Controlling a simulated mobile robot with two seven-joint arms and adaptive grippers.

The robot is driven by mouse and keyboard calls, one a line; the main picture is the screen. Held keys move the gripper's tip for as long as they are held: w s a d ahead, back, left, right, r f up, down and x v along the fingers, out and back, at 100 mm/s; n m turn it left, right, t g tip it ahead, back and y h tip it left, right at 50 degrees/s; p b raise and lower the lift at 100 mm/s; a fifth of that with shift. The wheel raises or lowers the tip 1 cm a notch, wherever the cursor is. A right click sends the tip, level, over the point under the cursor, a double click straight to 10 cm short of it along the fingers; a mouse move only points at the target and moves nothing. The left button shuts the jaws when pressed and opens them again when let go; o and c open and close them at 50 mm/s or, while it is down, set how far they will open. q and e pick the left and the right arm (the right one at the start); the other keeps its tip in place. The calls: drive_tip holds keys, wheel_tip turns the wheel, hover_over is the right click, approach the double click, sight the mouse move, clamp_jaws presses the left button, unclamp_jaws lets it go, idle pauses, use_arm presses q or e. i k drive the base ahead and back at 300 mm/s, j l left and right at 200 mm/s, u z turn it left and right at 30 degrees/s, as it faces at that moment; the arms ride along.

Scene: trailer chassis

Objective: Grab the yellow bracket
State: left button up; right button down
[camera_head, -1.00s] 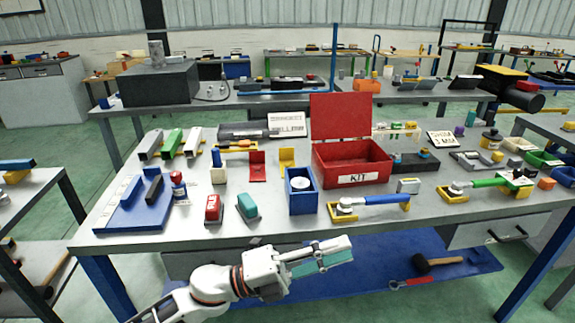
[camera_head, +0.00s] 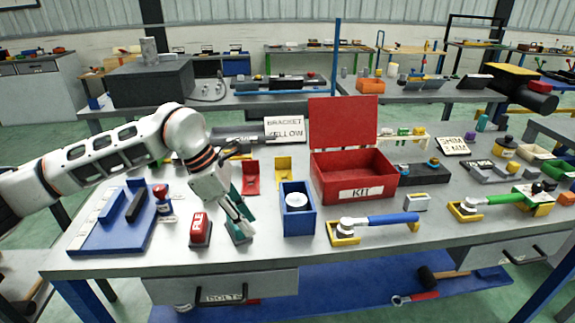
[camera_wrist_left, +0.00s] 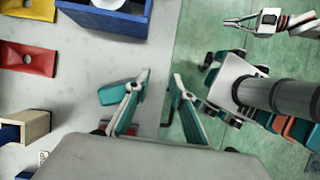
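The yellow bracket (camera_head: 284,168) stands on the table between the red bracket and the red kit box, in front of the "BRACKET YELLOW" sign (camera_head: 285,130). Part of it shows at the top left of the left wrist view (camera_wrist_left: 28,9). My left gripper (camera_head: 240,226) points down over the table's front part, nearer the front edge and left of the yellow bracket. Its fingers are apart with nothing between them in the left wrist view (camera_wrist_left: 161,77). My right gripper (camera_wrist_left: 232,23) shows small at the top right there, its fingers apart and empty.
The red bracket (camera_head: 251,177) stands just left of the yellow one. A blue open box (camera_head: 298,222) stands in front of it, and the red kit box (camera_head: 350,178) is at right. A green block (camera_head: 236,232) and a red block (camera_head: 200,230) lie around my left gripper.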

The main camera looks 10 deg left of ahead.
sight(283, 164)
drive_tip(key=i, duration=1.15)
